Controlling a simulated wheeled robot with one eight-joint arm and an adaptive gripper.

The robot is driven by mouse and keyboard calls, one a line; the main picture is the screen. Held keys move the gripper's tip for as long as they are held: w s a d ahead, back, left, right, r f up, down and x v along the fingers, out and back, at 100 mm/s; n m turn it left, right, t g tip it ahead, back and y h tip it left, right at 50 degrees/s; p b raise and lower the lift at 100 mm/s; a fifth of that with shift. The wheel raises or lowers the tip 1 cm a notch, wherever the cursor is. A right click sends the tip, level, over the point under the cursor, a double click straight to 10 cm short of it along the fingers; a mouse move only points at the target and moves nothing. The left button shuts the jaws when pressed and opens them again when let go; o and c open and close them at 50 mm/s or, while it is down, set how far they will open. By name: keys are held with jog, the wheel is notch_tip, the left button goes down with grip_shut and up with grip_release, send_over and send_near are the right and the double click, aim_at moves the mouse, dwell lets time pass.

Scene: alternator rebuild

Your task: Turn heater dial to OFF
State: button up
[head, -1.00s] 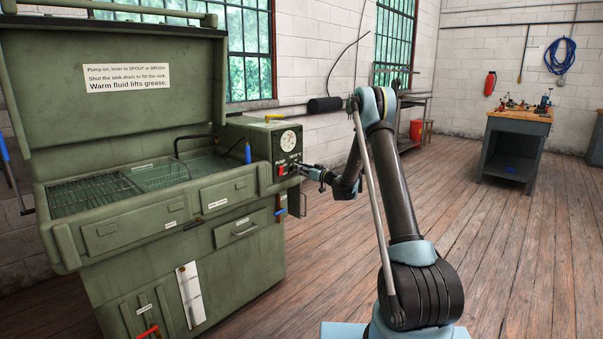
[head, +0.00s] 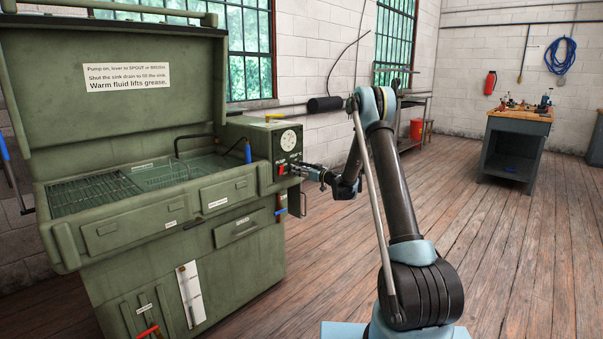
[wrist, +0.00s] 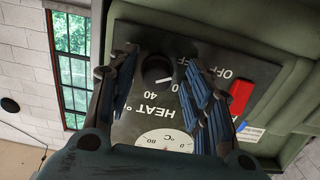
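The heater dial (wrist: 155,70) is a round black knob on the dark panel marked HEAT, seen upside down in the wrist view. A gap shows between the left finger and the knob; contact on the right is unclear. In the head view, my gripper (head: 297,168) is at the panel and hides the dial.
A red switch (wrist: 241,96) sits beside the right finger. A round temperature gauge (wrist: 163,142) is on the same panel. The green parts washer (head: 120,237) has its lid raised. Open wooden floor (head: 510,250) lies to the right, with a workbench (head: 513,150) farther back.

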jog(key=shift+d, duration=0.2)
jog(key=v, duration=1.1)
jog(key=shift+s+d, duration=0.25)
jog(key=shift+d, duration=0.05)
jog(key=s+d+r+m+g+h, duration=0.1)
jog(key=s+d+r+g+h, duration=0.15)
jog(key=s, duration=0.65)
jog(key=s+d+r+m+g+h, duration=0.1)
jog(key=s+r, duration=0.3)
jog(key=s, duration=0.5)
jog(key=s+d+r+m+g+h, duration=0.1)
jog(key=s+d+r+g+h, duration=0.15)
jog(key=s, duration=0.65)
jog(key=s+d+f+m+g+h, duration=0.1)
jog(key=s+d, duration=0.4)
jog(key=s, duration=0.6)
jog(key=s+d+f+m+g+h, duration=0.1)
jog(key=s+d+f+m+h, duration=0.3)
jog(key=s, duration=0.7)
jog(key=s+d+f+m+h, duration=0.2)
jog(key=s+d+f, duration=0.4)
jog(key=s, duration=0.5)
jog(key=shift+s+d+f+g+h, duration=0.15)
jog(key=shift+s+d+g+h, duration=0.35)
jog(key=shift+d, duration=0.6)
